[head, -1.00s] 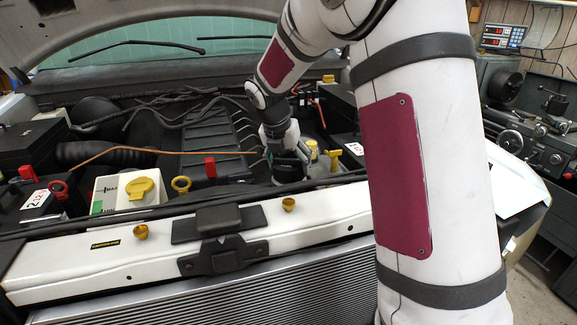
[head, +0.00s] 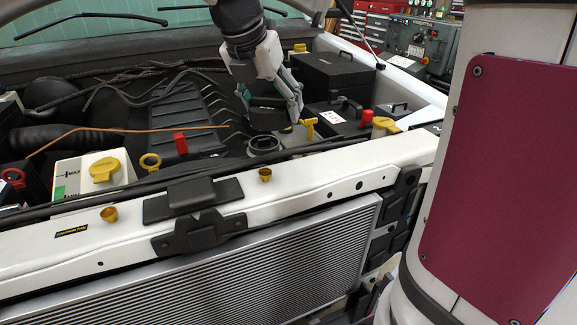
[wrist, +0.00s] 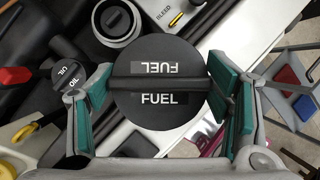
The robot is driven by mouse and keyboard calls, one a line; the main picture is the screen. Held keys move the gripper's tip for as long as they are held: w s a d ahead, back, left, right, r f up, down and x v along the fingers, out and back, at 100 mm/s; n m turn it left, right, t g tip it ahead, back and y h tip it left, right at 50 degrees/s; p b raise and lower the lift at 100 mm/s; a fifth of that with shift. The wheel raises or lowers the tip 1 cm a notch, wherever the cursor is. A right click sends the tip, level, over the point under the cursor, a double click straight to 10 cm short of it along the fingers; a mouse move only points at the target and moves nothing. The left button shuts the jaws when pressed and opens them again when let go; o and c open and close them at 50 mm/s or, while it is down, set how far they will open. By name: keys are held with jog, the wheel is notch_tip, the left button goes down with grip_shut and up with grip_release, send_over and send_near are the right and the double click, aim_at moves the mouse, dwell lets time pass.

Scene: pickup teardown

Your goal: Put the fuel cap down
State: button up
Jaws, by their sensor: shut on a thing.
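The fuel cap (wrist: 158,121) is a round black disc with a raised bar and two white FUEL labels, one upside down. It fills the middle of the wrist view. My gripper (wrist: 160,88) has its teal-padded fingers on either side of the bar, shut on it. In the head view my gripper (head: 268,108) hangs fingers down over the engine bay, just above and behind a round grey filler neck (head: 264,143). A grey ring with a dark middle (wrist: 113,22) lies beyond the cap in the wrist view.
A yellow T-handle (head: 309,128) and black boxes (head: 335,75) stand right of the gripper. A red cap (head: 180,144) and a white reservoir with a yellow cap (head: 103,168) are left. The white front crossmember (head: 330,195) runs along the front.

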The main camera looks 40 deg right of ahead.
jog(key=s+a+f+m+h, duration=0.1)
jog(key=s+f+m, duration=0.1)
jog(key=s, duration=0.9)
jog(key=s+a+f+m, duration=0.1)
jog(key=s+m, duration=0.1)
jog(key=s, duration=0.9)
jog(key=shift+g, duration=0.4)
jog(key=w+d, duration=0.1)
jog(key=w, duration=0.4)
jog(key=w+d+f+b, duration=0.1)
jog(key=w, duration=0.3)
jog(key=w+d, duration=0.1)
jog(key=w, duration=0.4)
jog(key=shift+w+f+b, duration=0.35)
jog(key=shift+b, duration=0.05)
jog(key=shift+w+d+f, duration=0.1)
jog(key=shift+w+f, duration=0.1)
jog(key=shift+f, duration=1.55)
jog(key=shift+f, duration=0.15)
jog(key=o, duration=1.1)
